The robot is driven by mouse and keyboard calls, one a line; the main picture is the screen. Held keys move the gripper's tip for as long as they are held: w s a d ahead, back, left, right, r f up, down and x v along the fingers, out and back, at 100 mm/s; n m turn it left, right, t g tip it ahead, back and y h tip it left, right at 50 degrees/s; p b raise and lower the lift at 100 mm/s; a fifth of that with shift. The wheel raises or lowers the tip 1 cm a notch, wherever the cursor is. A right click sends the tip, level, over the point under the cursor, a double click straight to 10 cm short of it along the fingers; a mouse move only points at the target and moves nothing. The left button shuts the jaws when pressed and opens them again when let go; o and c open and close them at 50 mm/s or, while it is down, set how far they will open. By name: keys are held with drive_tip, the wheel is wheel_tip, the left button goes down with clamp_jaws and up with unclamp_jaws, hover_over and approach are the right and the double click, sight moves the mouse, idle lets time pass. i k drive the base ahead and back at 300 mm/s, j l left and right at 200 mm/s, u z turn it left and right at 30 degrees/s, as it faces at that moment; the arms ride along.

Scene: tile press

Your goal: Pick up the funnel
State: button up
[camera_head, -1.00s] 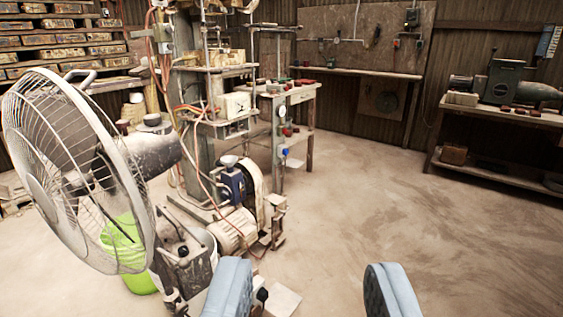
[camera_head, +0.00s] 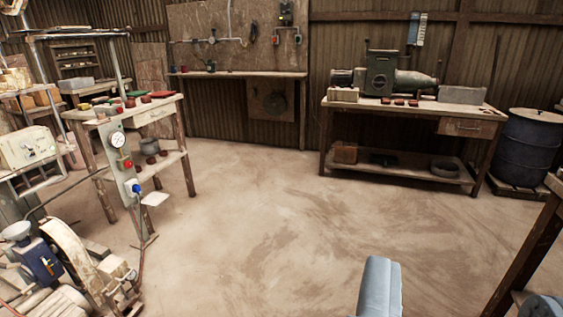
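My gripper (camera_head: 460,280) is at the lower right of the head view, with two blue-grey padded fingers wide apart. It is open, with only bare floor showing between the fingers. No loose funnel is clear in view. A small pale funnel-shaped cup (camera_head: 17,230) sits on top of a blue pump unit (camera_head: 38,262) at the lower left; I cannot tell if it is the task's funnel. It is far to the left of my gripper.
A side table (camera_head: 150,112) holds red and green pieces, with a gauge panel (camera_head: 122,160) at its front. A workbench (camera_head: 420,112) with a green machine stands at the back right, near a blue barrel (camera_head: 527,145). The middle floor is clear.

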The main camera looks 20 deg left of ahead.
sight(19, 230)
drive_tip(key=i+u, duration=0.4)
drive_tip(key=i, duration=0.15)
drive_tip(key=i+u, duration=0.35)
drive_tip(key=i, duration=0.2)
drive_tip(key=i+l+u, duration=0.4)
drive_tip(key=i+j+u, duration=0.35)
drive_tip(key=i+u, duration=0.15)
drive_tip(key=i, duration=0.3)
drive_tip(key=i+j+u, duration=0.1)
drive_tip(key=i+u, duration=0.4)
drive_tip(key=i, duration=0.25)
drive_tip(key=i+j, duration=0.25)
drive_tip(key=i, duration=0.15)
